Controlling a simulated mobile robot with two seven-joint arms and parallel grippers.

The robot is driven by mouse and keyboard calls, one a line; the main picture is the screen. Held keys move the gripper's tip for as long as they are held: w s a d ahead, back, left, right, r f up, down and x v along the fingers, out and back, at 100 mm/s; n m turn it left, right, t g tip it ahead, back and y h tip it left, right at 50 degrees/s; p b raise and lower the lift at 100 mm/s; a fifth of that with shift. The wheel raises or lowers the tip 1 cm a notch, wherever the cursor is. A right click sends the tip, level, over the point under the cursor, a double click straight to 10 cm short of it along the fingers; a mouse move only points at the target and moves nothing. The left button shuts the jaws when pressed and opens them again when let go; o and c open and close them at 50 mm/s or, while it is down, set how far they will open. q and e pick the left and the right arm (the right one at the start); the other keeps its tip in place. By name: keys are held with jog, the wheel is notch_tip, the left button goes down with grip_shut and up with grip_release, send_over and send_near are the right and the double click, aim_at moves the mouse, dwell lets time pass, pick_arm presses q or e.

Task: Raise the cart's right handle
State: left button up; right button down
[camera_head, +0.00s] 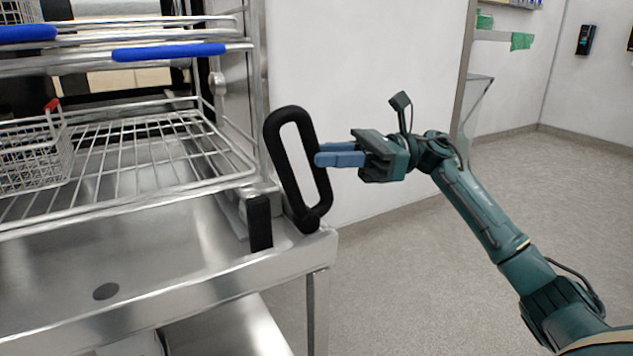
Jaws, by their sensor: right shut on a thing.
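The cart's right handle (281,165) is a black elongated loop at the right front corner of the steel cart (190,260). It stands nearly upright, its top tilted slightly left, and its lower end meets a black pivot at the corner. My right gripper (319,158) comes in from the right with its blue fingers shut on the right-hand bar of the loop, at about mid-height. The fingertips are partly hidden at the bar. My left gripper is not in view.
A wire rack (140,150) with blue-gripped rails sits on the cart, with a wire basket (35,152) at left. A short black block (259,222) stands left of the handle. A white wall panel is behind it. Open floor (420,270) lies to the right.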

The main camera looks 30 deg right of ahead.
pick_arm(q)
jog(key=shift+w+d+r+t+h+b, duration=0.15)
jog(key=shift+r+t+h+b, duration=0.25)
jog(key=shift+b, duration=0.6)
pick_arm(e)
jog(key=shift+d+f+t+y, duration=0.3)
jog(key=shift+d+f+y, duration=0.05)
jog(key=shift+d+y, duration=0.4)
jog(key=c, duration=1.3)
grip_release()
jog(key=shift+d, duration=0.1)
pick_arm(q)
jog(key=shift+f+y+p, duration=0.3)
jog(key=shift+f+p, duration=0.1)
jog(key=shift+p, duration=0.45)
pick_arm(e)
jog(key=shift+v, duration=6.5)
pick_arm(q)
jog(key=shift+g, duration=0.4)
